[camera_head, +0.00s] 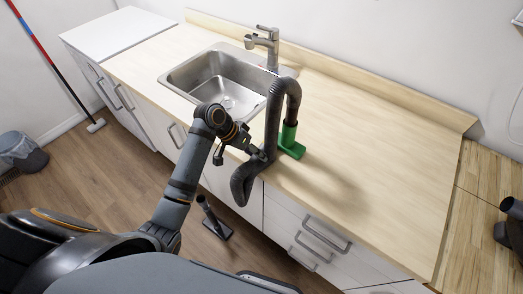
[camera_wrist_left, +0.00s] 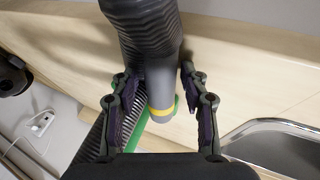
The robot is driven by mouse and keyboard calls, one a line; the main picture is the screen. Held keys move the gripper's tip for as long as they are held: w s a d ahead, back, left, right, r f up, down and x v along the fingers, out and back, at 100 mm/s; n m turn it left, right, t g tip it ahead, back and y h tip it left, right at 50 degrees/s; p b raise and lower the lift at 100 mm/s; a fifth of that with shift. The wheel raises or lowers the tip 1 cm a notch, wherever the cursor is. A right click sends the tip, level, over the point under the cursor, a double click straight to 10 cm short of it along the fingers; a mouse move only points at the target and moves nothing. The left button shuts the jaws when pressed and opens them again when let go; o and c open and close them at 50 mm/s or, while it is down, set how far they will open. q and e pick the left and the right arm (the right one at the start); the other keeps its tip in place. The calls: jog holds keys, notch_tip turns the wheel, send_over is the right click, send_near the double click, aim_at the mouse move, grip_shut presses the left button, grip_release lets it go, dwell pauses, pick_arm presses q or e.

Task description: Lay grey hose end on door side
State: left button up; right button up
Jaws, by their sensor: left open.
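The dark grey ribbed hose (camera_head: 271,125) stands in a tall bend at the counter's front edge in the head view. One side goes down to a green piece (camera_head: 289,143) on the countertop; the other hangs in a loop over the front edge. My left gripper (camera_head: 259,154) is at the hose, above the counter edge. In the left wrist view my open left gripper (camera_wrist_left: 158,88) has its fingers either side of the hose's smooth grey end (camera_wrist_left: 161,80), which has a yellow ring. Contact cannot be told. The green piece (camera_wrist_left: 140,130) is partly hidden behind. My right gripper is not visible.
A steel sink (camera_head: 222,84) with a tap (camera_head: 263,45) is left of the hose. The countertop (camera_head: 370,140) to the right is clear. Dark parts (camera_head: 511,220) sit at the far right.

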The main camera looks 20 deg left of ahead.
pick_arm(q)
grip_shut()
jog(key=shift+a+r+b, duration=0.1)
jog(key=shift+r+b, duration=0.3)
jog(key=shift+r, duration=0.25)
jog(key=s+d+r+p, duration=0.2)
jog(key=s+r+p, duration=0.1)
jog(key=s+r, duration=0.3)
jog(key=s+d+r+p, duration=0.2)
jog(key=s+r+p, duration=0.1)
jog(key=s+r, duration=0.2)
jog(key=shift+s+d+r, duration=0.35)
jog(key=shift+s+r, duration=0.05)
jog(key=shift+s, duration=0.75)
